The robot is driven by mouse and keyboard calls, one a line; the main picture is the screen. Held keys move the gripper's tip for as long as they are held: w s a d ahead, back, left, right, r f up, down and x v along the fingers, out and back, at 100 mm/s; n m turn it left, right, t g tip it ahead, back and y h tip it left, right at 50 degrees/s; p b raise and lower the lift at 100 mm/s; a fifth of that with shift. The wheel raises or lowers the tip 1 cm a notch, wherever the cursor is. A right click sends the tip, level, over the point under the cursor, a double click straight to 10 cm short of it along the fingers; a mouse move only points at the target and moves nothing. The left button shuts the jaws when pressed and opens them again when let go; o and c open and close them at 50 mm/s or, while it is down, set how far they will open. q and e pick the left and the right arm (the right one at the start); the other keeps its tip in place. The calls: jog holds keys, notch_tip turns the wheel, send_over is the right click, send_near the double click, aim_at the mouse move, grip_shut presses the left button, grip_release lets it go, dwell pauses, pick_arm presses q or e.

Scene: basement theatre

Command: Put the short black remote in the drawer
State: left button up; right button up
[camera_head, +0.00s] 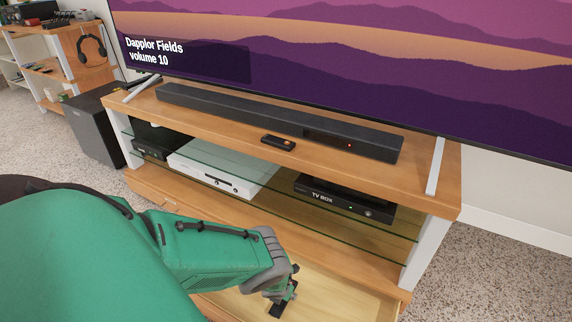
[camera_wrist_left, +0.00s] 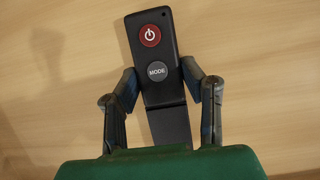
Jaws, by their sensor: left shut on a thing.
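A short black remote (camera_wrist_left: 157,90) with a red power button and a grey MODE button lies between the two fingers of my left gripper (camera_wrist_left: 160,78). The gripper is shut on it, with pale wood below. In the head view my left gripper (camera_head: 284,292) reaches down into the open drawer (camera_head: 345,296) under the TV stand. The gripper and green arm cover part of the drawer. I cannot tell whether the remote touches the drawer floor. My right gripper is not in view.
Another small dark remote (camera_head: 278,142) lies on the stand top in front of the soundbar (camera_head: 270,118). A TV box (camera_head: 345,198) and white console (camera_head: 225,170) sit on glass shelves above the drawer. A black speaker (camera_head: 97,125) stands left.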

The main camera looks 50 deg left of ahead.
pick_arm(q)
jog(key=shift+s+d, duration=0.1)
jog(key=shift+d, duration=0.15)
jog(key=o, duration=1.3)
jog(key=shift+a+f, duration=0.1)
